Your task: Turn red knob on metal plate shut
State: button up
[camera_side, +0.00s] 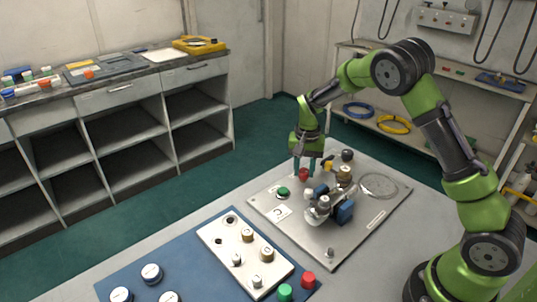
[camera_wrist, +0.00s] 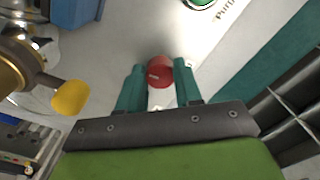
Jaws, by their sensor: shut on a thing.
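The red knob (camera_side: 303,175) stands on the metal plate (camera_side: 302,233), near the plate's far left edge. My gripper (camera_side: 303,169) points down at it, with one teal finger on each side. In the wrist view the red knob (camera_wrist: 159,74) sits between the fingertips of my gripper (camera_wrist: 160,66), which is shut on it. A pale mark shows on the left of the knob's face. The knob's base is hidden in the side view.
A green knob (camera_side: 283,191) is on the plate to the left. Brass and steel fittings (camera_side: 322,205) with a blue block (camera_side: 344,211) stand to the right. A yellow handle (camera_wrist: 70,97) is close to my gripper's left. A blue mat (camera_side: 190,262) lies in front.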

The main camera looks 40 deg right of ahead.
aim_at(304, 170)
jog(key=shift+r+m, duration=0.1)
jog(key=shift+m, duration=0.4)
jog(key=o, duration=1)
jog(key=shift+o, duration=0.2)
notch_tip(304, 170, up, 17)
jog(key=s+a+r+n+t+y, duration=0.1)
jog(key=s+a, duration=0.4)
jog(key=s, duration=0.6)
jog(key=s+a+r+n+t+y, duration=0.1)
jog(key=s+a+r+n+t, duration=0.2)
jog(key=s, duration=0.8)
jog(key=a+n+t, duration=0.2)
jog(key=n+t, duration=0.1)
jog(key=shift+s+a+r, duration=0.15)
jog(key=shift+s+a, duration=0.15)
jog(key=shift+s, duration=0.05)
